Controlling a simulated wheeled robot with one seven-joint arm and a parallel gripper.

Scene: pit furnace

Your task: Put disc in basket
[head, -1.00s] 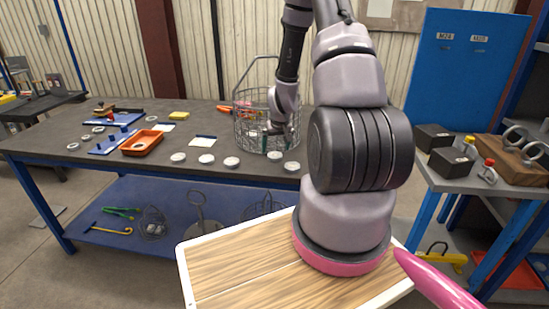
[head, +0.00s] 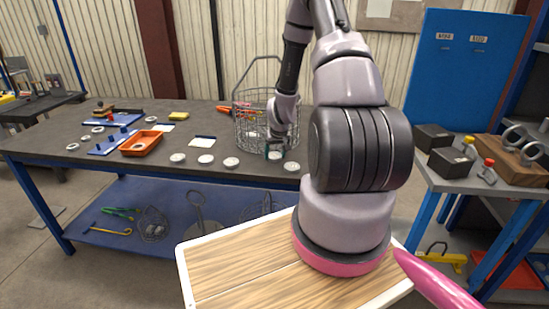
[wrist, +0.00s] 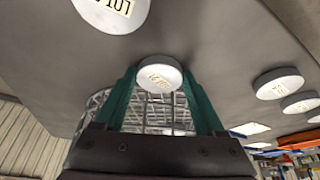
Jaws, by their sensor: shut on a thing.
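My gripper (head: 274,154) is low over the dark workbench top, with its two green fingers shut on a white disc (wrist: 159,74). The disc's label shows between the fingertips in the wrist view, and it also shows at the gripper in the head view (head: 275,156). I cannot tell whether the disc still touches the bench. The wire basket (head: 243,132), with a tall handle, stands on the bench just behind my gripper. Its mesh also shows between the fingers in the wrist view. My arm hides part of its right side.
More white discs lie along the bench's front edge, three to the left (head: 206,159) and one to the right (head: 292,167). An orange tray (head: 140,143) and blue tool boards (head: 112,142) lie farther left. A blue panel (head: 465,75) stands at the right.

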